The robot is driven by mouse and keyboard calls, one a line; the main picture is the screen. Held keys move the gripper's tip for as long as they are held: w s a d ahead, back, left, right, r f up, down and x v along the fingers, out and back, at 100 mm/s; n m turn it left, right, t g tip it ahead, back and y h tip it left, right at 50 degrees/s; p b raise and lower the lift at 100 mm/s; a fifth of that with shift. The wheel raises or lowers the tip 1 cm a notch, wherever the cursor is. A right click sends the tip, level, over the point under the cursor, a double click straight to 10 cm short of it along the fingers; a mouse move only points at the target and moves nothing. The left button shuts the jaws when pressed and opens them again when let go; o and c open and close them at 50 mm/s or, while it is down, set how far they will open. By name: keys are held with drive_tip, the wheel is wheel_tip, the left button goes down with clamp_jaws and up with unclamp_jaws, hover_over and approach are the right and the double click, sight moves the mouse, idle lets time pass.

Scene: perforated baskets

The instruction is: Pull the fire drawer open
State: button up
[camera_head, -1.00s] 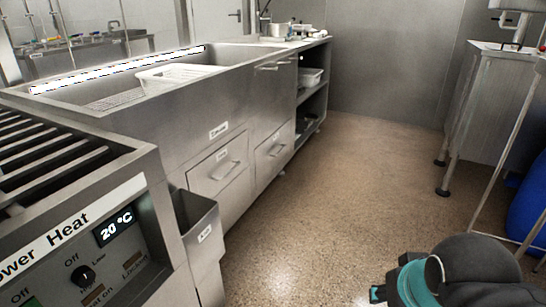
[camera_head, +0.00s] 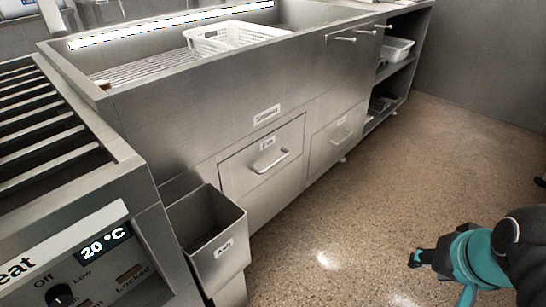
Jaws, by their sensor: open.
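A steel drawer front (camera_head: 240,177) sits low in the long steel counter, left of centre. Its small label (camera_head: 267,143) looks like it reads "Fire", but it is too small to be sure. The drawer has a bar handle (camera_head: 270,161) and looks flush with the counter face. My gripper (camera_head: 418,258) is at the lower right, at the end of my black and teal arm. It is open, empty and well apart from the drawer, over the floor. Its fingers show only small.
An open steel bin (camera_head: 231,243) with a label stands left of the drawer, close to it. The heater unit (camera_head: 150,200) with slats and a control panel fills the left. A white perforated basket (camera_head: 215,45) sits on the counter's rack. The floor before the drawers is clear.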

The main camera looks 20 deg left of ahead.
drive_tip(key=w+a+f+m+g+y+b, duration=0.1)
drive_tip(key=w+a+f+m+g+y, duration=0.25)
drive_tip(key=w+a+m, duration=0.55)
drive_tip(key=m+t+y+b, duration=0.4)
drive_tip(key=m+y, duration=0.6)
drive_tip(key=m, duration=2)
approach(276, 161)
drive_tip(key=x, duration=1)
drive_tip(key=shift+w+f+b, duration=0.15)
drive_tip(key=shift+f+b, duration=0.25)
drive_tip(key=shift+f, duration=0.05)
clamp_jaws()
